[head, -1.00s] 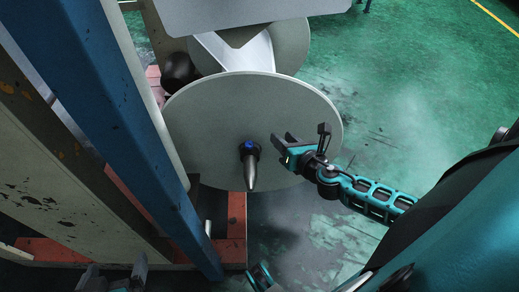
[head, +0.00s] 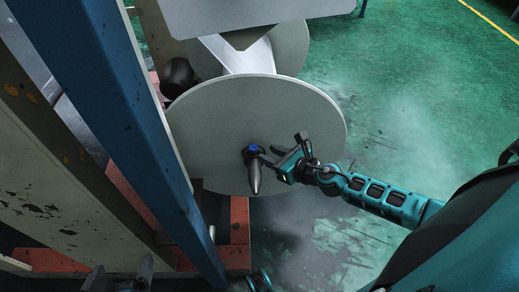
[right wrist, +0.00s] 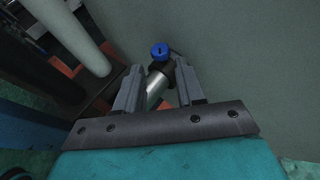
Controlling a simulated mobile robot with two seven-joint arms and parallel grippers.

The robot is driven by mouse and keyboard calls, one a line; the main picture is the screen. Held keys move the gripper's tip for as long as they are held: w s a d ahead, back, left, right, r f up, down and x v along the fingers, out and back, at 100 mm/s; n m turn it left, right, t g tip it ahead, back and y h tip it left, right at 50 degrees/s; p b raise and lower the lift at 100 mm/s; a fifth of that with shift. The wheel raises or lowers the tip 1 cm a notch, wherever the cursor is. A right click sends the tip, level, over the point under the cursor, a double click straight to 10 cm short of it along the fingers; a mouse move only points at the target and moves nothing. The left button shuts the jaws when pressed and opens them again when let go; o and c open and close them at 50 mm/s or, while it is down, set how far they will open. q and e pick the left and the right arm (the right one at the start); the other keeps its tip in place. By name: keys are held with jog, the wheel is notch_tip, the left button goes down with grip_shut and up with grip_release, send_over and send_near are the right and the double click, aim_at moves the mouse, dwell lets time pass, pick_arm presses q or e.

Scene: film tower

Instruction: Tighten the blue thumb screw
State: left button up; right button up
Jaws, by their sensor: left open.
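The blue thumb screw (head: 253,148) sits on a dark collar (head: 251,156) around the tapered metal shaft (head: 256,180) in front of the large grey disc (head: 215,115). In the right wrist view the blue screw head (right wrist: 160,50) lies just beyond the fingertips. My right gripper (head: 279,157) is at the right side of the collar, with its fingers apart. In its wrist view the gripper (right wrist: 158,67) has the collar and shaft showing between its open fingers; contact cannot be told. My left gripper (head: 117,278) is open at the bottom left, partly cut off by the frame edge.
A blue upright post (head: 125,120) stands left of the disc, by a beige panel (head: 60,200). A red frame (head: 240,218) is below the disc. A dark ball-shaped part (head: 177,77) is behind it. Green floor (head: 420,80) is open on the right.

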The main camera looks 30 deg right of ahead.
aim_at(255, 148)
jog(key=shift+b+x, duration=0.45)
jog(key=shift+x, duration=2.3)
grip_shut()
